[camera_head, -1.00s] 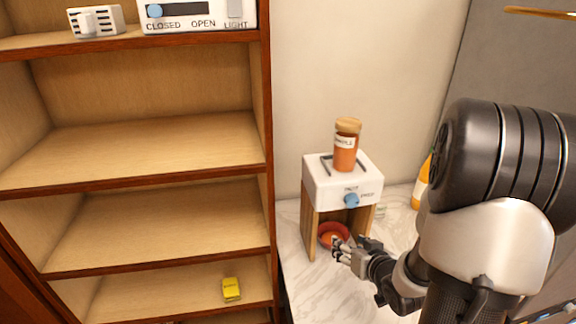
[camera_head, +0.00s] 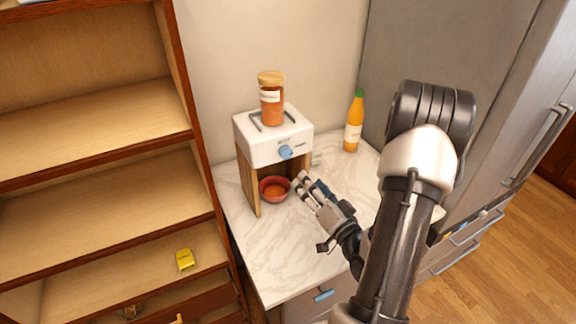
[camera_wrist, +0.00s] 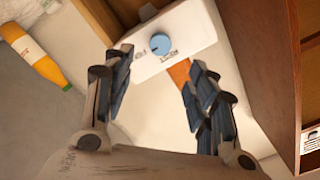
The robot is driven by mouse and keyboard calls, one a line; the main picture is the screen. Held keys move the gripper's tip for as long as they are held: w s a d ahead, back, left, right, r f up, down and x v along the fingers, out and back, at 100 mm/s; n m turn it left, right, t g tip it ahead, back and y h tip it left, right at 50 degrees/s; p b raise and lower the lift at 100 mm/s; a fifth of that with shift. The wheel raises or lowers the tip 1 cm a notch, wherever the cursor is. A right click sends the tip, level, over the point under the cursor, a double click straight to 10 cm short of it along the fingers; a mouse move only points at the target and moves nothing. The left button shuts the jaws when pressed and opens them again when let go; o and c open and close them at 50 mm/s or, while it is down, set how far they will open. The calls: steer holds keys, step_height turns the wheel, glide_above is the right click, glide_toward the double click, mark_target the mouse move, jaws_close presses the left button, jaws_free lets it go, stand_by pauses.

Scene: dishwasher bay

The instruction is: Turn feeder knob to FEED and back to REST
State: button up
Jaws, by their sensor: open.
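The feeder (camera_head: 262,151) is a white box on wooden side legs, standing on the marble counter against the wall. My gripper (camera_head: 303,184) is open and empty, in front of the feeder and lower than the knob. In the wrist view my gripper (camera_wrist: 155,85) has its two dark fingers spread wide with nothing between them touching.
A red bowl (camera_head: 274,189) sits under the feeder. A labelled jar (camera_head: 271,100) stands on top of it. An orange bottle (camera_head: 354,122) stands to the right on the counter (camera_head: 290,240). A wooden shelf (camera_head: 90,160) with a yellow box (camera_head: 185,260) is at left.

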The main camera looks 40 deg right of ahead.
mark_target(286, 156)
steer(key=b+x, duration=0.6)
steer(key=x, duration=0.7)
steer(key=shift+w, duration=0.15)
steer(key=shift+c, duration=0.6)
steer(key=c, duration=0.9)
